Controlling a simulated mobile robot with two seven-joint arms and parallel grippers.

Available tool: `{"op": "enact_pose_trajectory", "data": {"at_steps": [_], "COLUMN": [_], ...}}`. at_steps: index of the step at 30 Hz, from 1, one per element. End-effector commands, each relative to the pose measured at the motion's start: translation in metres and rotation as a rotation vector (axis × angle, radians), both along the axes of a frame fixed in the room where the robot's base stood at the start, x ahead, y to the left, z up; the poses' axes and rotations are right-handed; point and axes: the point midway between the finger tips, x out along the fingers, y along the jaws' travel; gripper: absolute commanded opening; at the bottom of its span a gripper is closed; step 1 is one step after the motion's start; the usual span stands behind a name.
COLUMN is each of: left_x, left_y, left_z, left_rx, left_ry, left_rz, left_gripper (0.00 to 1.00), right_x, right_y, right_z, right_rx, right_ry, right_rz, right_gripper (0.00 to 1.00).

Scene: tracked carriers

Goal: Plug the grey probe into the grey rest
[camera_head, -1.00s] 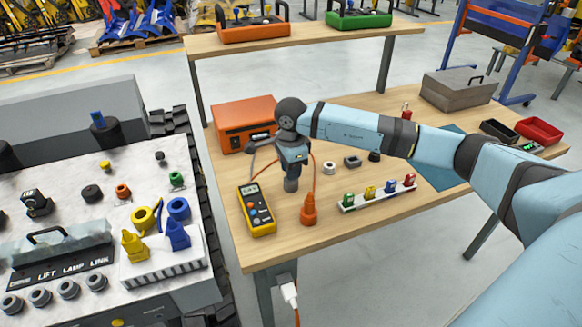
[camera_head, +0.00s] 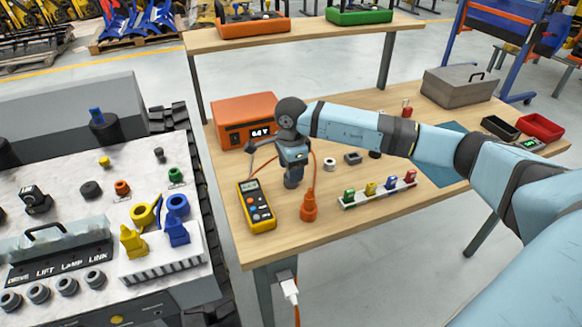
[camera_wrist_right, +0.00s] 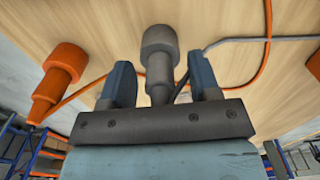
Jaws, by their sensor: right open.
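My right gripper (camera_head: 293,160) points down over the near left part of the wooden table. In the right wrist view its two fingers (camera_wrist_right: 161,80) are open, with a gap on each side of the narrow grey probe (camera_wrist_right: 159,74) between them. The probe lines up with a wider grey cylinder (camera_wrist_right: 160,42), which looks like the grey rest; it also shows below the gripper in the head view (camera_head: 293,181). The probe appears to stand in it, but I cannot tell how deep. A grey cable (camera_wrist_right: 230,40) runs from the probe. My left gripper is not in view.
An orange probe (camera_head: 309,207) stands close by, with an orange cable. A yellow meter (camera_head: 257,206) lies to the left. An orange box (camera_head: 232,112) is behind. A rack of coloured plugs (camera_head: 379,192) is to the right.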

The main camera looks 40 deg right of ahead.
Motion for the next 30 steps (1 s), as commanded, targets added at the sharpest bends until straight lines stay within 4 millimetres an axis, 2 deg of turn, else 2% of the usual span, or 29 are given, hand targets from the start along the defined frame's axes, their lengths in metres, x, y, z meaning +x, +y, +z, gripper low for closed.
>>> {"op": "enact_pose_trajectory", "data": {"at_steps": [2,3,5,12,18,24,30], "left_x": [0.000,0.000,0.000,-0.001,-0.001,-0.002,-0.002], "left_y": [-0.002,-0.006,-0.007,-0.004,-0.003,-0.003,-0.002], "left_z": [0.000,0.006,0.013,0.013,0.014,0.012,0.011], "left_rx": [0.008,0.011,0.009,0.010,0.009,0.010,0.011], "left_ry": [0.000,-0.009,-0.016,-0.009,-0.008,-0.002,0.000], "left_rz": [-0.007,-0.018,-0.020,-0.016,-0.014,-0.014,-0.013], "left_gripper": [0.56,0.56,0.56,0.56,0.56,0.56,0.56], "right_x": [0.000,0.000,0.001,0.001,0.000,0.000,0.000], "right_y": [0.000,0.000,0.000,0.000,0.000,0.000,0.000], "right_z": [0.000,0.000,0.017,0.078,0.116,0.135,0.139], "right_rx": [0.000,0.000,0.000,0.000,-0.001,0.000,0.000], "right_ry": [0.000,0.000,-0.005,-0.006,-0.003,-0.001,0.000], "right_rz": [0.000,0.000,0.000,0.000,0.001,0.000,0.000], "right_gripper": [0.56,0.56,0.56,0.56,0.56,0.56,0.56]}}
